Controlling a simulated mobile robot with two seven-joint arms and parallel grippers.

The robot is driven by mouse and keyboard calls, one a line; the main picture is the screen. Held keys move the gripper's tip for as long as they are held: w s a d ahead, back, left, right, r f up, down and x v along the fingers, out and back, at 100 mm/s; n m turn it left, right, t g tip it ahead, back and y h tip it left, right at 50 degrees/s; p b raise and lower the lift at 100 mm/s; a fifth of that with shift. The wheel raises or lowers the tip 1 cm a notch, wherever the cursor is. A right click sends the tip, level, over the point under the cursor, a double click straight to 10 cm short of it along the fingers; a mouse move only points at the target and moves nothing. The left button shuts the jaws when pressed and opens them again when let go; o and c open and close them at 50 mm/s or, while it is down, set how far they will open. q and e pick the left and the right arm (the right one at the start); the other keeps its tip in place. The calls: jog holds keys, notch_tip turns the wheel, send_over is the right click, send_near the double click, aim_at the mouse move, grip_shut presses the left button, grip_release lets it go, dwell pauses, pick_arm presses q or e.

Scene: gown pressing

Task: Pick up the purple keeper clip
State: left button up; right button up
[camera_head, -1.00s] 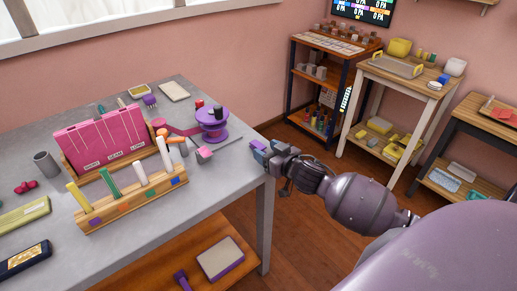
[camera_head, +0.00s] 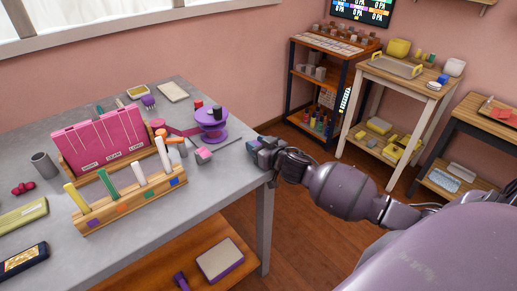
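A small purple toothed piece (camera_head: 149,101), which may be the keeper clip, lies at the back of the grey table (camera_head: 222,184), beside a shallow yellow dish. My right gripper (camera_head: 256,149) is at the table's right edge, right of the purple spool (camera_head: 211,128) and well apart from the toothed piece. Its fingers are small and dark here, so I cannot tell whether they are open or shut. Nothing clearly shows between them. My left gripper is out of view.
A pink pleated piece stands in a wooden holder (camera_head: 151,150). A wooden rack (camera_head: 130,205) with several coloured sticks is in front. A small pink-and-grey tool (camera_head: 203,155) lies near the spool. Shelves and a cart (camera_head: 408,85) stand beyond open floor on the right.

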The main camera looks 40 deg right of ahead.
jog(key=c, duration=0.5)
jog(key=shift+r, duration=0.1)
jog(key=shift+c, duration=0.2)
